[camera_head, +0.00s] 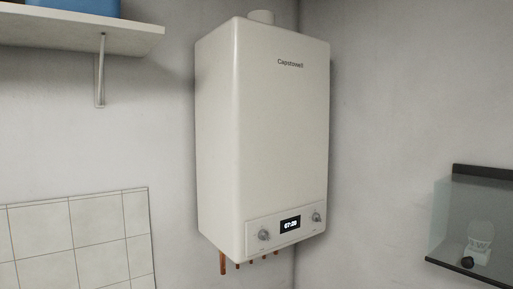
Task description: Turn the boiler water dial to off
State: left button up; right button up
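The boiler (275,140) is a tall cream-white box mounted in the corner of the walls, with the word Capstowell or similar near its top. Its lower front panel has a left dial (264,235), a small dark display (290,224) showing lit digits, and a right dial (316,217). Both dials are small, grey and round. Their markings are too small to read, so I cannot tell which is the water dial or how each is set. Neither of my grippers is in view.
Copper pipes (223,262) come out below the boiler. A white shelf (85,33) with a blue object (82,6) is at upper left. White tiles (75,240) cover the lower left wall. A glass-fronted shelf (478,225) holds small items at right. The space before the boiler is clear.

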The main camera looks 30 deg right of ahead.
aim_at(316, 216)
jog(key=k+z, duration=0.15)
jog(key=z, duration=1.2)
jog(key=i+l+z, duration=0.2)
jog(key=i+z, duration=0.15)
jog(key=i, duration=0.15)
jog(key=i+l+z, duration=0.1)
jog(key=i+z, duration=0.3)
jog(key=i, duration=0.1)
